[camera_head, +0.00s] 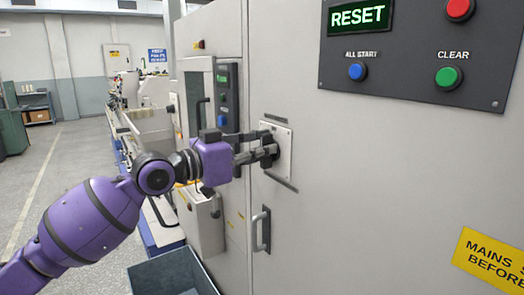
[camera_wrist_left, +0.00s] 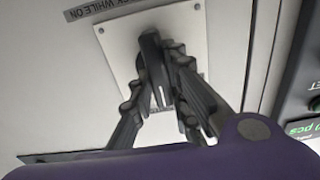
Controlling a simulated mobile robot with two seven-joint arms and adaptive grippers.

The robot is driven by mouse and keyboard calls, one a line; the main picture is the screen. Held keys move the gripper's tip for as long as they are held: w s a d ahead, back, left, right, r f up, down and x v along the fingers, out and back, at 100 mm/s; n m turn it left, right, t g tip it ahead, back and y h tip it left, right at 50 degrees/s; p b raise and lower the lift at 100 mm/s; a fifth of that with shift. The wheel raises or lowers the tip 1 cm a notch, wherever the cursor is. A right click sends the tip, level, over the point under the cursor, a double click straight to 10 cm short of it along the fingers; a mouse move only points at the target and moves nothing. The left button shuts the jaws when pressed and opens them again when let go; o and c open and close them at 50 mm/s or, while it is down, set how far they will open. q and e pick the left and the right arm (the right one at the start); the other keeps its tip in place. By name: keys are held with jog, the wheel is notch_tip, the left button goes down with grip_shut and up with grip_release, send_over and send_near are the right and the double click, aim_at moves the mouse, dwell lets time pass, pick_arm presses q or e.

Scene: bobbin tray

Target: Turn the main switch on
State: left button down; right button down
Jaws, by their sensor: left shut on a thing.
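The main switch is a dark rotary handle on a pale square plate (camera_head: 284,137) on the cabinet front. The handle (camera_wrist_left: 152,62) and its plate (camera_wrist_left: 195,20) also show in the left wrist view. My purple left gripper (camera_head: 268,152) reaches the plate from the left in the head view. In the left wrist view its two dark fingers (camera_wrist_left: 165,85) close on the handle from both sides. The fingers cover part of the handle, and its exact angle is hard to tell in the head view. My right gripper is in neither view.
A control panel (camera_head: 400,65) with a RESET display and several coloured buttons is at the upper right. A cabinet door handle (camera_head: 261,230) is below the switch. A yellow warning label (camera_head: 492,262) is at the lower right. A dark bin (camera_head: 172,275) stands on the floor.

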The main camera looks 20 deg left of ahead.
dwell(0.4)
pick_arm(q)
jog(key=c, duration=1.7)
grip_release()
jog(key=shift+s+a, duration=0.1)
jog(key=v, duration=1.1)
jog(key=shift+s+a, duration=0.2)
jog(key=shift+s, duration=0.15)
